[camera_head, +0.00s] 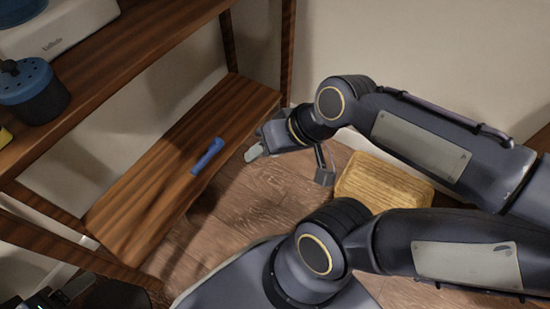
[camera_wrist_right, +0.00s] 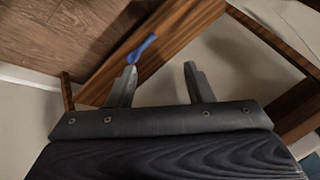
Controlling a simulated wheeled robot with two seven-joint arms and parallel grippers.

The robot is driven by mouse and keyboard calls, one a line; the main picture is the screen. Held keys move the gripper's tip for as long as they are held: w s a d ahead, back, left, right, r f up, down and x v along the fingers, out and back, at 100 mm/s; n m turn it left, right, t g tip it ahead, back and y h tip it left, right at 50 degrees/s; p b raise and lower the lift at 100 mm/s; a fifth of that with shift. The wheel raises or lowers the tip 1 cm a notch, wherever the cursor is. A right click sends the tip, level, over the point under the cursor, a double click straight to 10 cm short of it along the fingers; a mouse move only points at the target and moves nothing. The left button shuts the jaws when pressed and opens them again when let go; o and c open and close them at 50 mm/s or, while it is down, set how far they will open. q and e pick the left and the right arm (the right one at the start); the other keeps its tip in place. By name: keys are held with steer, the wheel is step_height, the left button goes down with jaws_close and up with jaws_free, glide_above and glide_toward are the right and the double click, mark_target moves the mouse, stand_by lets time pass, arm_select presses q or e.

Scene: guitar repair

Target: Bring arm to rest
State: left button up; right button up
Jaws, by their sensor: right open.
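My right gripper (camera_head: 288,166) hangs over the floor, to the right of the lower shelf board. It is open, its two grey fingers spread with nothing between them. In the right wrist view the open fingers (camera_wrist_right: 160,74) point toward the lower shelf and a blue tool-like object (camera_wrist_right: 142,48). That blue object (camera_head: 208,156) lies on the lower shelf board, apart from the fingers. A dark part that looks like my left gripper (camera_head: 62,294) shows at the bottom left edge of the head view, cut off, and its jaws cannot be made out.
The wooden shelf unit's lower board (camera_head: 170,170) is mostly bare. The upper board (camera_head: 135,45) carries a blue-lidded dark container (camera_head: 35,98) and a white appliance (camera_head: 55,30). A yellowish wooden box-like object (camera_head: 383,182) sits on the floor behind my right arm. Pale walls stand behind.

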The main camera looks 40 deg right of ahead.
steer(key=shift+s+a+f+n, duration=0.15)
steer(key=shift+s+n, duration=0.1)
steer(key=shift+s, duration=0.4)
steer(key=shift+s+f+n, duration=0.15)
steer(key=shift+s+n, duration=0.1)
steer(key=shift+s, duration=0.4)
